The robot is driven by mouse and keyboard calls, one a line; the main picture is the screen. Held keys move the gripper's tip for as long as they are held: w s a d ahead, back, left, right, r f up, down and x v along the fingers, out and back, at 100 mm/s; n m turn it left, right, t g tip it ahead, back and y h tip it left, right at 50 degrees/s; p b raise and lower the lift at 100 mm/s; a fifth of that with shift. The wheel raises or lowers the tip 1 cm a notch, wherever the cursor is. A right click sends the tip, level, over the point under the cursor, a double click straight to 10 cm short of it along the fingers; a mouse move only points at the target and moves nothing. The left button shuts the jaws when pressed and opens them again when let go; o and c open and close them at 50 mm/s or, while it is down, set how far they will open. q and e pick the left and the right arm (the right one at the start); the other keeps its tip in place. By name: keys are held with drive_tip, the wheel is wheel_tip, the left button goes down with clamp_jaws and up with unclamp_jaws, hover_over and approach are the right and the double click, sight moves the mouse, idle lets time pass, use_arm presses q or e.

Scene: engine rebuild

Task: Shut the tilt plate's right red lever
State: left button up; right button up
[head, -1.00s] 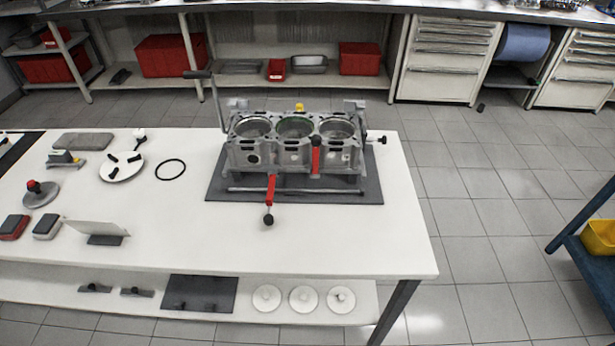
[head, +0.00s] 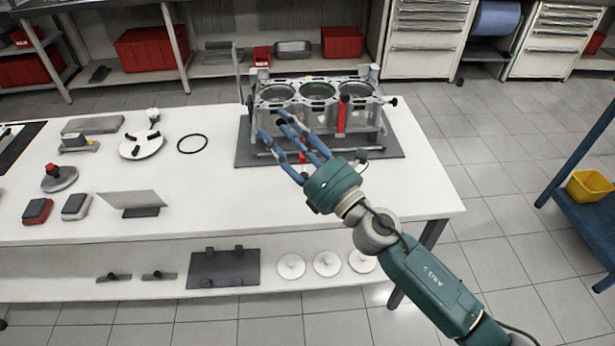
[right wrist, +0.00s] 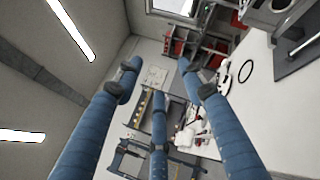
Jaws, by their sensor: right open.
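The tilt plate (head: 245,150) is a dark plate on the white bench, bearing a grey engine block (head: 290,120) with three bores. The right red lever (head: 342,117) stands upright against the block's front, its black knob at the top. The left red lever (head: 303,157) shows only as a red piece behind my fingers; its knob is hidden. My right gripper (head: 275,124) is open and empty, its fingers spread in front of the block's left half, left of the upright lever. In the right wrist view the spread fingers (right wrist: 158,78) hold nothing. My left gripper is out of view.
On the bench to the left lie a black ring (head: 192,144), a white disc with black pads (head: 142,145), a tilted grey plate (head: 133,199) and several small tools. The bench's front middle is clear. A blue rack with a yellow bin (head: 590,186) stands at right.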

drive_tip(key=s+a+n+g+y, duration=0.2)
drive_tip(key=a+n+g+y, duration=0.3)
drive_tip(key=n, duration=0.5)
drive_tip(key=n+g+h, duration=0.6)
drive_tip(key=n+h, duration=0.7)
drive_tip(key=n, duration=0.5)
approach(306, 176)
drive_tip(key=p+x, duration=0.1)
drive_tip(key=x, duration=0.8)
drive_tip(key=shift+a+f, duration=0.1)
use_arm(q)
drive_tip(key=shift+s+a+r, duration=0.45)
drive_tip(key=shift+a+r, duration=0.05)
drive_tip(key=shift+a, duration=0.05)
use_arm(e)
clamp_jaws()
